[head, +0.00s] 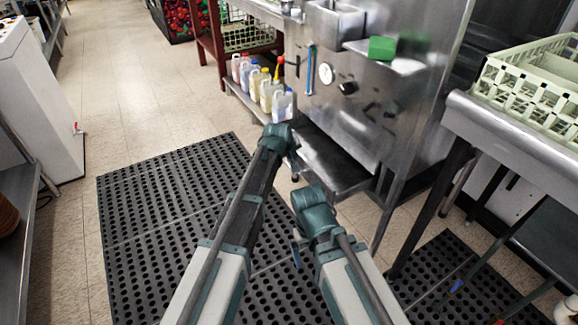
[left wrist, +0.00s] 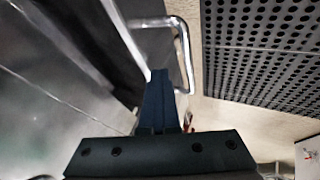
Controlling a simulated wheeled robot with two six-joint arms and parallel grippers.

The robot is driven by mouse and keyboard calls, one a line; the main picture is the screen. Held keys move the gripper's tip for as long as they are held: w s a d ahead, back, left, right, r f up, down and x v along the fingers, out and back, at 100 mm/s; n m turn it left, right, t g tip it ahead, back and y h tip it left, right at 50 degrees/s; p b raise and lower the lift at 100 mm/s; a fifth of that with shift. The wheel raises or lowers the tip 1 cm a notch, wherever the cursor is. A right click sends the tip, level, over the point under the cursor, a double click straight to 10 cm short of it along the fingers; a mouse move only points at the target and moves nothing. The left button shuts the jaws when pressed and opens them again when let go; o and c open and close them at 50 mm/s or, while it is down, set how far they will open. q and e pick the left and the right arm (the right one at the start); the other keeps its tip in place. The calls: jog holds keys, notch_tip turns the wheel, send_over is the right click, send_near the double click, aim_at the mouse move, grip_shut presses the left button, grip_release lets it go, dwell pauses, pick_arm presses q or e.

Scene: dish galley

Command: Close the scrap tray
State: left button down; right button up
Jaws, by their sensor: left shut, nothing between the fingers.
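The scrap tray (head: 337,168) appears as a dark, flat tray sticking out low from the steel dish machine. My left gripper (head: 295,172) is beside the tray's left front part in the head view; I cannot tell whether it touches. In the left wrist view my left gripper (left wrist: 160,75) is shut and empty, its tips close to a bent chrome bar (left wrist: 183,45) that looks like a handle. My right gripper (head: 297,252) hangs low in front of the tray, over the floor mat, and its fingers are too small to read.
The steel dish machine (head: 400,90) stands behind the tray. Several bottles (head: 265,88) stand on a low shelf to its left. A steel table (head: 510,130) with a pale rack (head: 530,85) is at right. A black perforated mat (head: 150,230) covers open floor at left.

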pick_arm(q)
jog(key=w+d, duration=0.2)
jog(key=d, duration=0.1)
jog(key=w+d, duration=0.2)
jog(key=d, duration=0.1)
jog(key=w+d, duration=0.2)
jog(key=d, duration=0.2)
jog(key=shift+d, duration=0.1)
